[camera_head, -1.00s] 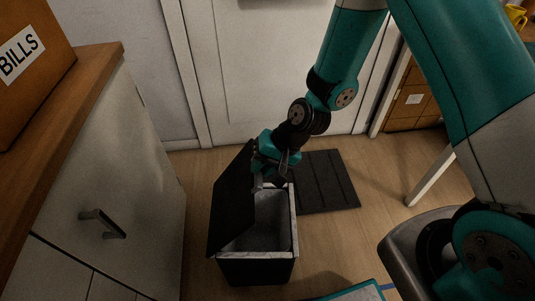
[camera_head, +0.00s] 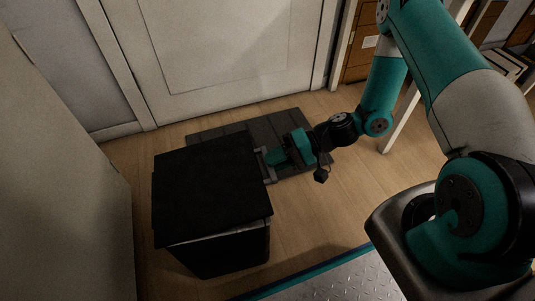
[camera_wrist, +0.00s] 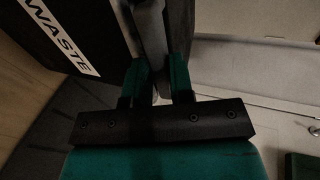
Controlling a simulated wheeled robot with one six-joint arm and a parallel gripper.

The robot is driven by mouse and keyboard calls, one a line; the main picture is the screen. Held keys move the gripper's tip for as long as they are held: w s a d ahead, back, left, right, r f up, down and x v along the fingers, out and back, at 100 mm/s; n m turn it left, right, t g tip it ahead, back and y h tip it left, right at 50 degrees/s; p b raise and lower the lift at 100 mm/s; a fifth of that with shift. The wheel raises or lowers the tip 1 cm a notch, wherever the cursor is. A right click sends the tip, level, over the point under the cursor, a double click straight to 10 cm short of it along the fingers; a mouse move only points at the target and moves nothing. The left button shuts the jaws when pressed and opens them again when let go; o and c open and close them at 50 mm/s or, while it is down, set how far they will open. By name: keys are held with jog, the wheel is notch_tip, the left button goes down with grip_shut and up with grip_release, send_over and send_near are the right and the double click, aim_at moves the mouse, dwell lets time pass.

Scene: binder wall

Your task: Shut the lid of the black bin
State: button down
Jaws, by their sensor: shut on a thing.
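The black bin (camera_head: 235,252) stands on the floor left of centre in the head view. Its black lid (camera_head: 205,190) lies over the top, close to flat, and hides the inside. A thin light strip of rim shows under the lid's front edge; I cannot tell whether the lid fully touches it. My gripper (camera_head: 266,165) is at the lid's right edge, shut on it. In the wrist view my gripper (camera_wrist: 155,75) has a thin edge between its fingers, beside a black panel with a white WASTE label (camera_wrist: 62,38).
A dark mat (camera_head: 285,125) lies behind the bin, in front of a white door (camera_head: 220,45). A pale cabinet side (camera_head: 70,170) stands close on the left. A table leg (camera_head: 400,120) stands at the right. Some wooden floor (camera_head: 330,205) is clear right of the bin.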

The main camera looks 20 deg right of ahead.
notch_tip(320, 180, down, 3)
jog(key=shift+f+b, duration=0.1)
jog(key=shift+b, duration=0.3)
jog(key=c, duration=1)
grip_release()
jog(key=shift+s, duration=0.1)
jog(key=shift+c, duration=0.2)
jog(key=shift+d, duration=0.15)
jog(key=p+v, duration=0.5)
jog(key=v, duration=1.2)
jog(key=shift+d, duration=0.1)
